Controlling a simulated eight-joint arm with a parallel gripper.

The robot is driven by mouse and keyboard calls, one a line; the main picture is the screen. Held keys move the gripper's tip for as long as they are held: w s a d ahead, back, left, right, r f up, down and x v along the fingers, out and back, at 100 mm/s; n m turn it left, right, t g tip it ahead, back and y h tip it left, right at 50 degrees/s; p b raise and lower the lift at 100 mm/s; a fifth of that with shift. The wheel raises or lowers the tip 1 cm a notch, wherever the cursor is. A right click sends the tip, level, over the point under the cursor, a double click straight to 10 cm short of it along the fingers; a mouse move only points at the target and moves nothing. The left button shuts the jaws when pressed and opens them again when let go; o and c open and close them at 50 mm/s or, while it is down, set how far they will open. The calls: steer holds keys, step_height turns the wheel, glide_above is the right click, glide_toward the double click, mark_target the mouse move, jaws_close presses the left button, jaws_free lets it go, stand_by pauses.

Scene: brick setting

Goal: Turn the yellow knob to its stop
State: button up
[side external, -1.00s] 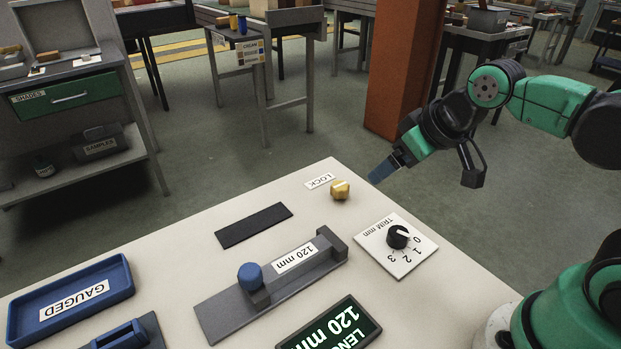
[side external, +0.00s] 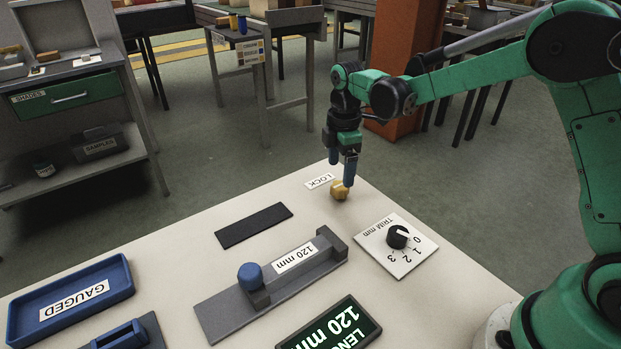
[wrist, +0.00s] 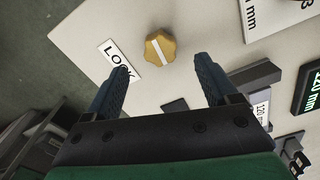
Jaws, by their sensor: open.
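The yellow knob (side external: 339,190) sits on the pale tabletop beside the LOCK label (side external: 319,181). In the wrist view the knob (wrist: 160,48) has a lobed rim and a white line across its top. My gripper (side external: 342,172) points down just over the knob in the side view, its blue fingers overlapping the knob's far edge there. In the wrist view my gripper (wrist: 162,72) is open, with the knob ahead of and between the lines of the two fingers. No finger visibly grips the knob.
A TRIM mm dial (side external: 397,237) lies to the right of the knob. A grey gauge with a blue knob (side external: 250,276), a black strip (side external: 254,225), a blue GAUGED tray (side external: 71,299) and a LENGTH display (side external: 334,326) share the table. The table's far corner is close to the yellow knob.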

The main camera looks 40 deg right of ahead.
mark_target(340, 185)
steer(key=shift+f, duration=2.1)
jaws_close()
